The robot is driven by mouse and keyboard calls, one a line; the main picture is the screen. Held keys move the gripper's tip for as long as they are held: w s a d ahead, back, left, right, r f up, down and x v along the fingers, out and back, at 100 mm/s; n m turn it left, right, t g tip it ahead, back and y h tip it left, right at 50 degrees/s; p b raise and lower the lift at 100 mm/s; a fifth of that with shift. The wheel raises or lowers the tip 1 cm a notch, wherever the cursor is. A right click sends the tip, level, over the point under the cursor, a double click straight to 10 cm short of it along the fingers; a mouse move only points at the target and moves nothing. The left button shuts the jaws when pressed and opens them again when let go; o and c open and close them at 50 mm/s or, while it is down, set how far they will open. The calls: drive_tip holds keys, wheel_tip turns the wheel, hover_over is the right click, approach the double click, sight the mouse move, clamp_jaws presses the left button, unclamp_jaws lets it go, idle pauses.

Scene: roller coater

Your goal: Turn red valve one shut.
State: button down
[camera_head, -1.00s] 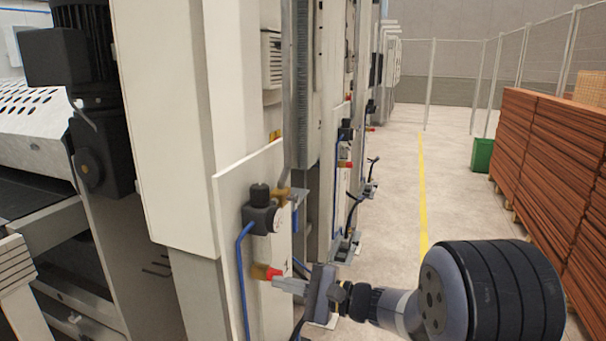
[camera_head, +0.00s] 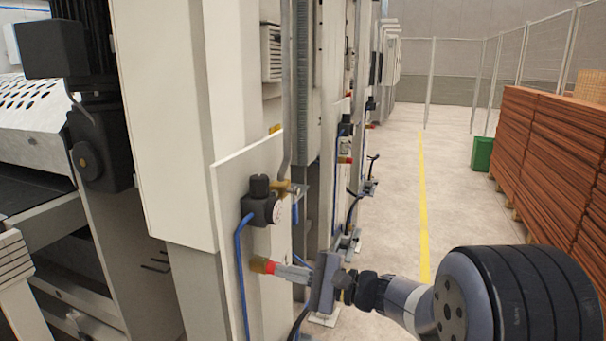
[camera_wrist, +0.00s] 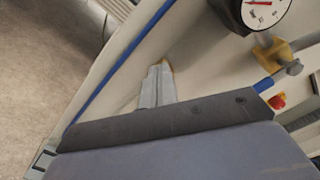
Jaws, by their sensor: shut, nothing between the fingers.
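A small valve with a red part (camera_head: 270,267) and a brass end sticks out low on the pale panel (camera_head: 228,185) in the head view. My gripper (camera_head: 284,270) is shut and empty, its fingertips right at the red part from the right. I cannot tell whether they touch it. In the wrist view, my shut fingers (camera_wrist: 157,88) point at the panel, with a sliver of brass showing by their tips. The fingers hide most of the valve there. A red knob (camera_wrist: 277,101) shows at the right of the wrist view; I cannot tell which one it is.
A black regulator with a gauge (camera_head: 263,205) and a brass fitting (camera_head: 284,187) sit above the valve. A blue hose (camera_head: 240,275) runs down the panel. More red-handled fittings (camera_head: 345,160) stand further along. Clear floor (camera_head: 400,215) lies right, before stacked brown boards (camera_head: 550,160).

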drive_tip(key=shift+b+v, duration=0.4)
drive_tip(key=shift+v, duration=2.15)
drive_tip(key=shift+s, duration=0.1)
